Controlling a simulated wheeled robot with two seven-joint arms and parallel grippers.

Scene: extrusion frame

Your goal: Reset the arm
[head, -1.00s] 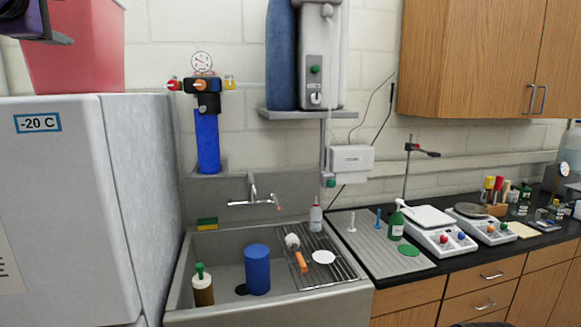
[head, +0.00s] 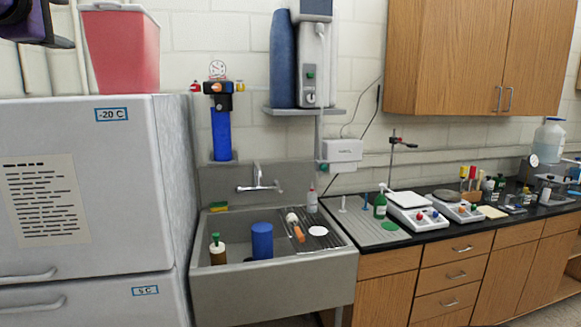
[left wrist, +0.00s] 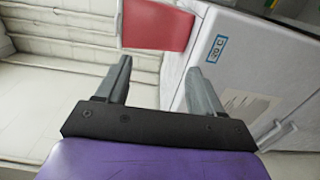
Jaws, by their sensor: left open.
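My left gripper (left wrist: 160,80) shows in the left wrist view with its two grey fingers spread apart and nothing between them. Beyond the fingers are the red bin and the freezer front, both apart from the gripper. In the head view a dark purple part of my left arm (head: 35,22) is at the top left corner, high in front of the wall; its fingers are not clear there. My right gripper is not in view.
A white freezer (head: 75,180) labelled -20 C fills the left, with a red bin (head: 122,50) on top. A steel sink (head: 270,285) holds bottles and a blue cylinder (head: 262,240). A black counter (head: 450,222) with balances and wooden cabinets (head: 450,60) are right.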

